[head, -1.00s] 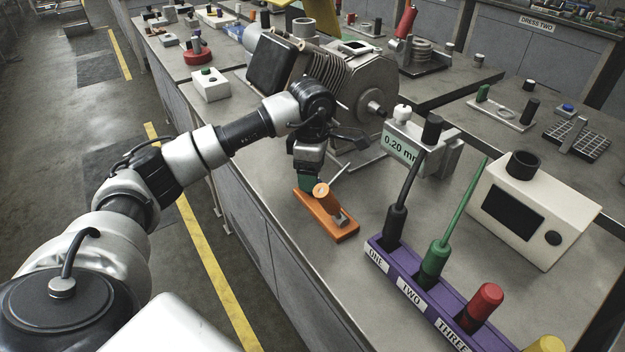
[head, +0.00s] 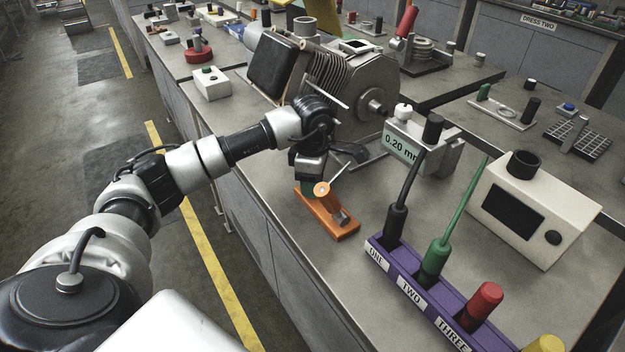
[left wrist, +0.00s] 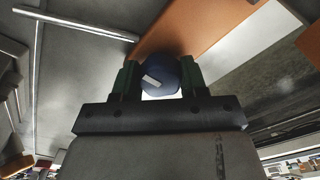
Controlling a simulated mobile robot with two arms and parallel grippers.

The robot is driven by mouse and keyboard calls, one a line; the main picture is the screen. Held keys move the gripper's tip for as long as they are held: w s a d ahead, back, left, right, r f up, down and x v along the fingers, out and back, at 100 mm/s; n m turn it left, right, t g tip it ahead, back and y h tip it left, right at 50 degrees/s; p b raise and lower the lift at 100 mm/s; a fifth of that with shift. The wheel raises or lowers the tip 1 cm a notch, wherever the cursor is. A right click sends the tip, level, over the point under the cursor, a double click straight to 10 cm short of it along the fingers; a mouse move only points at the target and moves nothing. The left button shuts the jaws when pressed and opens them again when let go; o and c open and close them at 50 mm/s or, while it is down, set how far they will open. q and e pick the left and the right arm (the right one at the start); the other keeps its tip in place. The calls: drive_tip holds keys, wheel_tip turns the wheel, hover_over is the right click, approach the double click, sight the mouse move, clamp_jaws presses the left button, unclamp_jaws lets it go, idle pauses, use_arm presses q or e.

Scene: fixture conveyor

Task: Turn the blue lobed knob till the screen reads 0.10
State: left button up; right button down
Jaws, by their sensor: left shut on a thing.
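The blue lobed knob (left wrist: 160,76) shows in the left wrist view between the two dark green fingers, with a pale mark on its face. My left gripper (left wrist: 159,80) is shut on it. In the head view my left gripper (head: 308,186) points down at the orange base (head: 340,226), and the knob is hidden there. A round orange-and-white end (head: 322,189) with a thin rod shows beside the fingers. The screen (head: 401,147) on the grey gauge block reads 0.20 mm. My right gripper is not in view.
A purple rack (head: 420,295) with black, green and red handled tools stands front right of the orange base. A cream box (head: 535,208) with a dark panel is farther right. A large grey finned machine (head: 350,85) stands close behind my left arm.

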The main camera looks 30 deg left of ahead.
use_arm(q)
drive_tip(key=shift+m+b, duration=0.8)
drive_tip(key=shift+m, duration=0.5)
drive_tip(key=shift+m+b, duration=0.6)
drive_tip(key=shift+m, duration=0.9)
drive_tip(key=o, duration=0.9)
drive_tip(key=shift+o, duration=0.2)
wheel_tip(320, 180, up, 11)
